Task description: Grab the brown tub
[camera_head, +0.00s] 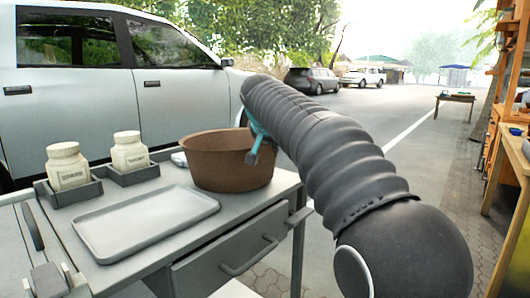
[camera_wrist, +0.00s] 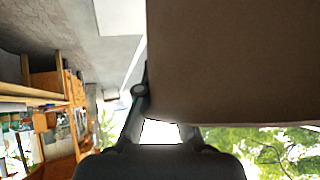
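The brown tub (camera_head: 228,165) is a wide, round, open vessel on the grey cart, upright as far as I can see. My gripper (camera_head: 257,146) is at the right side of its rim, with a teal finger part against or very close to the outer wall. In the wrist view the tub (camera_wrist: 235,60) fills the upper right as a large brown surface. There one finger of my gripper (camera_wrist: 162,112) shows beside the tub's edge, and the tub covers most of the other. I cannot tell whether the fingers press on the wall.
On the grey cart (camera_head: 120,272) are a shallow grey tray (camera_head: 145,222) and two lidded white jars, (camera_head: 67,166) and (camera_head: 129,152), in small dark holders. A light-coloured pickup (camera_head: 110,80) stands close behind. A wooden workbench (camera_head: 510,160) is at the far right, with open paving between.

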